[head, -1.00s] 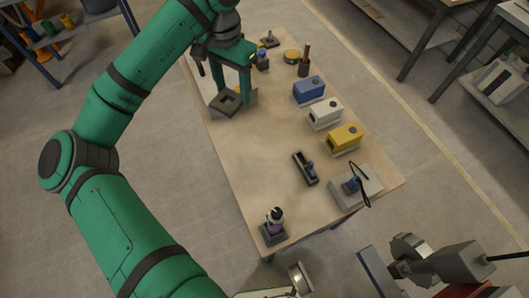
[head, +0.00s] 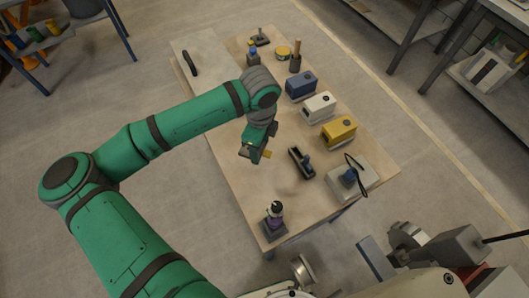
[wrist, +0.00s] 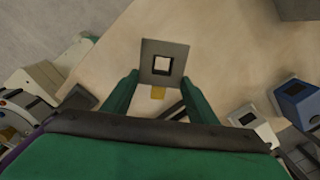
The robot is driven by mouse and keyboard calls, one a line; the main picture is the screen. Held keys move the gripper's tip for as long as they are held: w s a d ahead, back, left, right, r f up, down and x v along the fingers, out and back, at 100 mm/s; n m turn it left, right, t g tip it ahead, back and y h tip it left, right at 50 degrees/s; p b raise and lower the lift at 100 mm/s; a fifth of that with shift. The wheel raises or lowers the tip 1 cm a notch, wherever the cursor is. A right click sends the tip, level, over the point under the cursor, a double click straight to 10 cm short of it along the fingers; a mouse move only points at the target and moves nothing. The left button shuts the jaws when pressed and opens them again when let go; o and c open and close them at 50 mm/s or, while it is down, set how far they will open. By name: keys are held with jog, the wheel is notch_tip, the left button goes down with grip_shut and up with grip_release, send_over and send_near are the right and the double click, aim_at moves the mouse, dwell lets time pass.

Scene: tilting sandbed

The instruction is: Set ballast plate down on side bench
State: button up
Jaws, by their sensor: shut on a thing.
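The ballast plate is a grey square plate with a square hole. It sits between the fingertips of my gripper in the wrist view (wrist: 148,50). In the head view my gripper (head: 256,150) points down over the middle of the wooden bench (head: 230,165), near its left edge. There the plate (head: 246,153) shows as a small dark piece, partly hidden by my gripper. My gripper is shut on the plate. The plate looks held above the bench top, but I cannot tell the gap. A small yellow piece (wrist: 158,92) shows just below the plate.
Blue (head: 301,85), white (head: 318,106) and yellow (head: 339,131) boxes line the bench's right side. The bench's left middle looks clear.

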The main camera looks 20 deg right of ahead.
aim_at(264, 166)
jog(key=shift+s+d+f+m, duration=0.25)
jog(key=shift+s+f+m, duration=0.2)
jog(key=shift+f+m, duration=0.05)
jog(key=shift+s+d+f+m, duration=0.25)
jog(key=shift+s+f+m, duration=0.2)
jog(key=shift+m, duration=0.05)
jog(key=shift+f, duration=2.15)
jog(key=shift+a, duration=0.1)
jog(key=shift+s+f, duration=0.1)
jog(key=shift+f, duration=0.15)
jog(key=shift+f, duration=0.25)
